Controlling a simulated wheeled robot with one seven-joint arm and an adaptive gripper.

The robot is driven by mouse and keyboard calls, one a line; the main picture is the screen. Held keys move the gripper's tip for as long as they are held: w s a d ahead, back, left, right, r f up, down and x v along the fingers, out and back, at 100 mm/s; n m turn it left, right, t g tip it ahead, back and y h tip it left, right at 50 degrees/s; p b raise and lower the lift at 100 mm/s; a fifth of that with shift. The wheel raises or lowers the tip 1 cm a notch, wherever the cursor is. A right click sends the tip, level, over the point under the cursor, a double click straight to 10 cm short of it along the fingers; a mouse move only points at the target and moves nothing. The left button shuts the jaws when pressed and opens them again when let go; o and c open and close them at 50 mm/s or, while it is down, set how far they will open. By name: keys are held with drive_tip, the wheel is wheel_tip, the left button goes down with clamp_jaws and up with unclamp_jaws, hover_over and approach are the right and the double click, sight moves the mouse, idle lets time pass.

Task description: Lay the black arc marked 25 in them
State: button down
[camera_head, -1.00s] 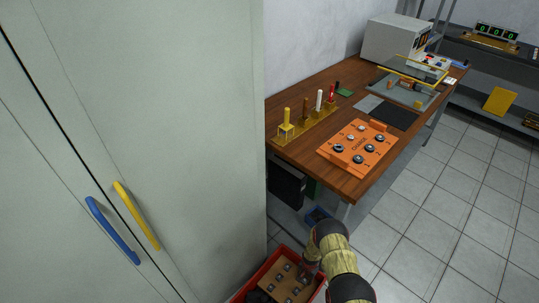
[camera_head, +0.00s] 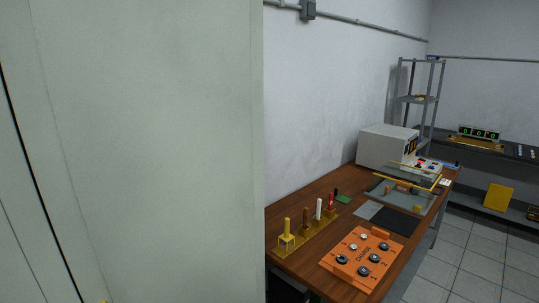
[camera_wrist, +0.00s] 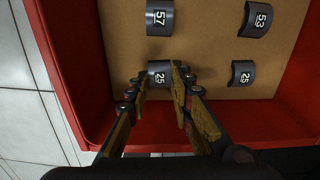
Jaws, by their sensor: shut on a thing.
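In the wrist view my gripper (camera_wrist: 160,68) is shut on a black arc marked 25 (camera_wrist: 159,77), one finger on each side of it. The arc is over the tan floor of a red bin (camera_wrist: 78,62); I cannot tell whether it is lifted clear. A second black arc marked 25 (camera_wrist: 242,73) lies to its right. Arcs marked 57 (camera_wrist: 159,17) and 53 (camera_wrist: 256,19) lie farther up the picture. My gripper and the red bin are outside the head view.
A wooden bench (camera_head: 313,268) carries an orange CHARGE board (camera_head: 358,246), a yellow rack (camera_head: 312,236) of upright tools, a dark mat (camera_head: 396,221), a grey tray (camera_head: 418,206) and a pale machine (camera_head: 385,146). A tall cabinet (camera_head: 150,150) fills the left. Tiled floor (camera_head: 475,265) is clear at right.

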drive_tip(key=shift+r+p, duration=1.45)
drive_tip(key=shift+r, duration=1)
drive_tip(key=shift+r, duration=0.1)
